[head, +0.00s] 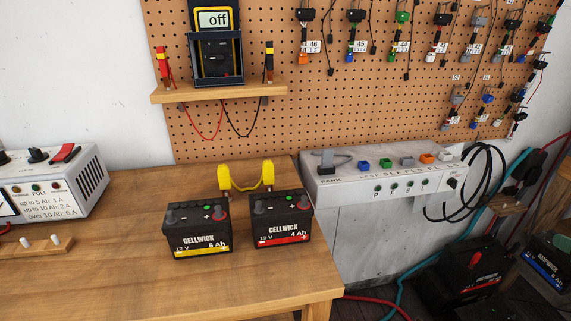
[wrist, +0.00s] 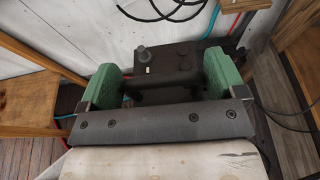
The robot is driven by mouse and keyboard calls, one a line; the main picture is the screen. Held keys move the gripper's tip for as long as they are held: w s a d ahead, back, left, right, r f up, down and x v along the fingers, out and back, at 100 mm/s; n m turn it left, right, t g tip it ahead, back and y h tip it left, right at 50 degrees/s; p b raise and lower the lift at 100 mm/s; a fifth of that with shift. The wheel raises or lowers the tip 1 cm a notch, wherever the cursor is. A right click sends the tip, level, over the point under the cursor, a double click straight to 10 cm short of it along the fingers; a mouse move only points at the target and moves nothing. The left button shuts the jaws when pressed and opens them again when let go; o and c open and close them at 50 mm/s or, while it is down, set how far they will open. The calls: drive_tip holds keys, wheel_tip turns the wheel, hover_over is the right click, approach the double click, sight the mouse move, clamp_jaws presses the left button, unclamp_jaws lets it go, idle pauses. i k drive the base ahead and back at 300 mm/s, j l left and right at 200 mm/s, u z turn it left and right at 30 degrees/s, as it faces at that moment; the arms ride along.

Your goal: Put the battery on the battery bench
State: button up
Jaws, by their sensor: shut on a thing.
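My gripper (wrist: 162,88) shows in the wrist view with its two green fingers shut on a dark battery (wrist: 165,65). A grey post stands on its top; its label is hidden. In the head view my gripper is not seen. The wooden bench (head: 110,285) carries two black Cellwick batteries side by side: a yellow-striped 5 Ah one (head: 198,232) and a red-striped 4 Ah one (head: 281,220). Another dark battery (head: 470,280) and a blue-striped battery (head: 548,265) stand lower at the right. I cannot tell which bench is the battery bench.
A grey charger (head: 55,180) and a wooden block (head: 35,247) are at the left. A grey control box (head: 375,175) stands right of the bench. Teal hose (head: 400,285) hangs below it. The bench's front left is clear.

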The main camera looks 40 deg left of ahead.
sight(113, 255)
drive_tip(key=k+l, duration=0.15)
drive_tip(key=k, duration=0.45)
drive_tip(key=k+l, duration=0.2)
drive_tip(key=k, duration=0.35)
drive_tip(key=k+u, duration=0.5)
drive_tip(key=u, duration=1.95)
drive_tip(key=k+j, duration=0.05)
drive_tip(key=j, duration=0.05)
